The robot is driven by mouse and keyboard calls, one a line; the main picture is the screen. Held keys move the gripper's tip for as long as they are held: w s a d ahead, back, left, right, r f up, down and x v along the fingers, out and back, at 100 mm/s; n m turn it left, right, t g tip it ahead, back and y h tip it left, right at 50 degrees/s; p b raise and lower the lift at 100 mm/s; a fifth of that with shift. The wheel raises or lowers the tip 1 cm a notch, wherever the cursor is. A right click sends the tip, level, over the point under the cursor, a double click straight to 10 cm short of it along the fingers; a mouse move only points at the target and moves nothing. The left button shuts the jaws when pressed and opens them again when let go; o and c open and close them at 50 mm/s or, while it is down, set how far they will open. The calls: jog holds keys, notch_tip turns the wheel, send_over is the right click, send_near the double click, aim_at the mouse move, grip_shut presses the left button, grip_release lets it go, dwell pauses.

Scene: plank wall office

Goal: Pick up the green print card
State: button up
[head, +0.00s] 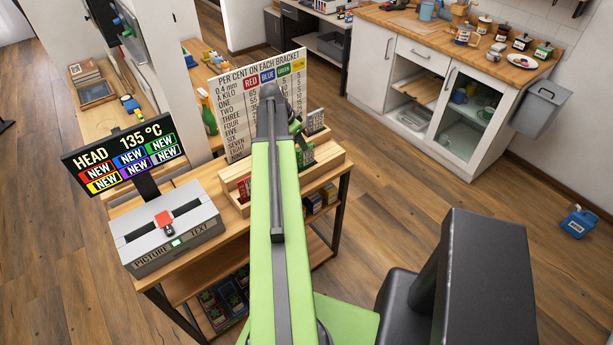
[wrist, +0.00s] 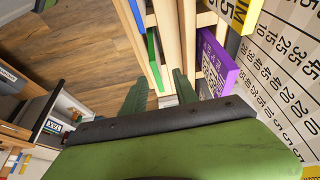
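The green print card (head: 306,157) stands in the wooden rack (head: 330,177) on the bench, just right of my arm in the head view. In the wrist view a thin green card edge (wrist: 155,58) shows between wooden slats, just ahead of my fingers. My gripper (wrist: 162,80) is open, with its two dark green fingers apart and pointing down at the rack. I see no card held between them. In the head view my arm hides much of the rack and most of the gripper.
A purple card (wrist: 217,64) and a yellow card (wrist: 245,12) stand right of the fingers; a blue card (wrist: 137,14) is left. A price chart (head: 240,110) rises behind the rack. A grey press (head: 170,232) and a screen (head: 122,157) stand left.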

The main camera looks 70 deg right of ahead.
jog(key=b, duration=0.5)
send_over(305, 162)
jog(key=f, duration=0.4)
jog(key=shift+d+f, duration=0.35)
jog(key=shift+d, duration=0.05)
jog(key=shift+r+p, duration=0.2)
jog(key=shift+p, duration=0.1)
jog(key=shift+c, duration=0.3)
grip_shut()
